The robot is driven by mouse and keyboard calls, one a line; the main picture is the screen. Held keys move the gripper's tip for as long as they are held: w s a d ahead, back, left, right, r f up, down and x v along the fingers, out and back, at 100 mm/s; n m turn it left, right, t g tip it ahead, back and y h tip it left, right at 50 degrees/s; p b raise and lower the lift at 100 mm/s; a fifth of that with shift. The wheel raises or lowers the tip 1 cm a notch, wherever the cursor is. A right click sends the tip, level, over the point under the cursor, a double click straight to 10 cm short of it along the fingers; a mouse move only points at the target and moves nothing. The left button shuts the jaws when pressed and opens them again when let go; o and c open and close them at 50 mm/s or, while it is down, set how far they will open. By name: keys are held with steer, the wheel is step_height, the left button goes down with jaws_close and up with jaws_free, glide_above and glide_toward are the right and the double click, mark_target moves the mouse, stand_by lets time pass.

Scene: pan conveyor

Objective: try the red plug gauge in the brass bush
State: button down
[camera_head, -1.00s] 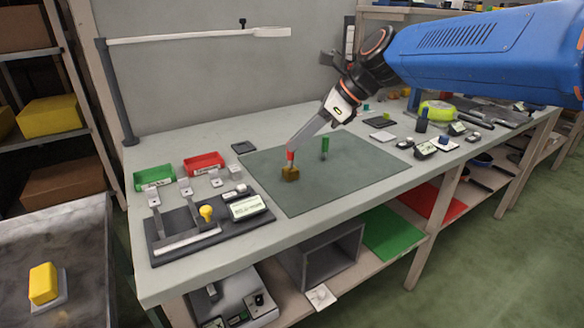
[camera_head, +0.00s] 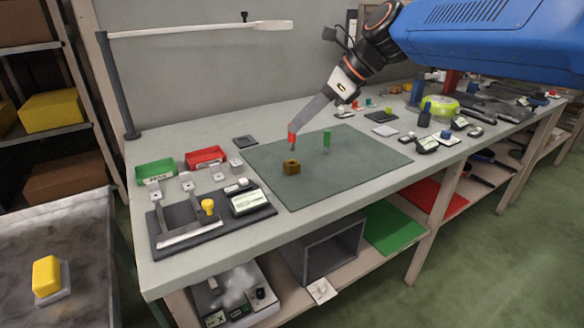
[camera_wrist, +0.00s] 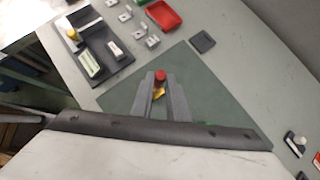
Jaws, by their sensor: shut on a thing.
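The brass bush (camera_head: 291,167) stands on the dark green mat (camera_head: 345,180), its bore facing up. My gripper (camera_head: 293,136) is shut on the red plug gauge (camera_head: 292,139), which hangs a little above and behind the bush, apart from it. In the wrist view the red end of the gauge (camera_wrist: 160,76) shows between the fingertips (camera_wrist: 160,83), with part of the bush (camera_wrist: 158,94) just below it between the fingers. A green plug gauge (camera_head: 326,141) stands upright on the mat to the right of the bush.
A green bin (camera_head: 155,172) and a red bin (camera_head: 206,158) stand left of the mat. A dark fixture board (camera_head: 180,232) with a yellow-knobbed part (camera_head: 208,206) lies at the front left. Small instruments (camera_head: 428,145) lie to the right. The mat's right half is clear.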

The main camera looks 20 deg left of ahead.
steer(key=shift+r, duration=1.1)
steer(key=shift+r, duration=0.15)
